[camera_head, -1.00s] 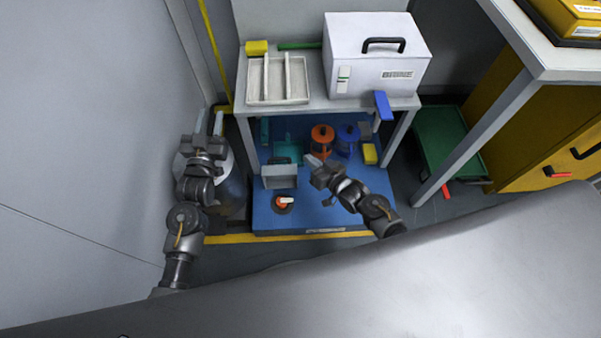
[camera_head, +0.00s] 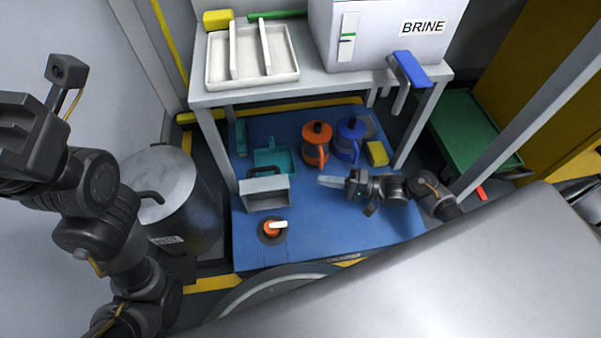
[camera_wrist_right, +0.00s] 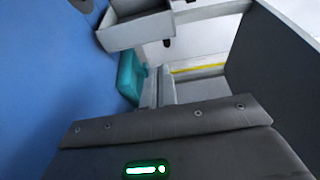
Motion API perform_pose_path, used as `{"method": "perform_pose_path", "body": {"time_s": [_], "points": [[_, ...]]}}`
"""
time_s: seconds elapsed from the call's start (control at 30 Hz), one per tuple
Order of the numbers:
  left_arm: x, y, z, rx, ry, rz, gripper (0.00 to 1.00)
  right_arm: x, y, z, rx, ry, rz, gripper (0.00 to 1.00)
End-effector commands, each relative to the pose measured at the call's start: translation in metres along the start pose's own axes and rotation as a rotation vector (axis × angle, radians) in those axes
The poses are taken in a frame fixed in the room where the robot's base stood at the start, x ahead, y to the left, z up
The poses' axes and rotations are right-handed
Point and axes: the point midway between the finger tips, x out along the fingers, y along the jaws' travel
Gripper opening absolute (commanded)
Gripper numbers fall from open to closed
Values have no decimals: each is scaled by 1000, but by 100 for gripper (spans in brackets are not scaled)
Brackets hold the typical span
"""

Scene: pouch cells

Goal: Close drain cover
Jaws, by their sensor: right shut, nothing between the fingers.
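A round dark fitting with an orange centre and a white lever (camera_head: 272,230) lies near the front left of the blue floor panel (camera_head: 330,232). It is the most drain-like thing in the head view, but I cannot tell a separate cover on it. My right gripper (camera_head: 331,182) is shut and empty, pointing left over the panel. It is to the right of and behind the fitting, clear of it. The right wrist view does not clearly show the fitting. My left arm fills the left side of the head view, with its fingertips out of sight.
A grey box with a black handle (camera_head: 263,194) stands left of my right gripper. A teal dustpan-like piece (camera_head: 274,158), an orange jug (camera_head: 316,145), a blue jug (camera_head: 349,140) and a yellow block (camera_head: 377,153) are behind. A metal drum (camera_head: 183,215) stands left. A table (camera_head: 300,91) overhangs the back.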

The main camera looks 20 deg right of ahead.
Motion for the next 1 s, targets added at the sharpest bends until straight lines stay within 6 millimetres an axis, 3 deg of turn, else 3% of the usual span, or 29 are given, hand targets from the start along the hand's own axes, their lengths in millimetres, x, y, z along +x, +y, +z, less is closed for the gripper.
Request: {"method": "perform_pose_path", "body": {"time_s": [0.47,0.6,1.0], "points": [[10,2,-8,-10,56,-29,32,75,4,1,-5,-2,-3,0],[4,2,-9,-9,56,-34,32,91,2,0,-5,-2,-2,0],[4,2,-9,-9,57,-37,32,100,0,0,-4,-1,1,0]]}}
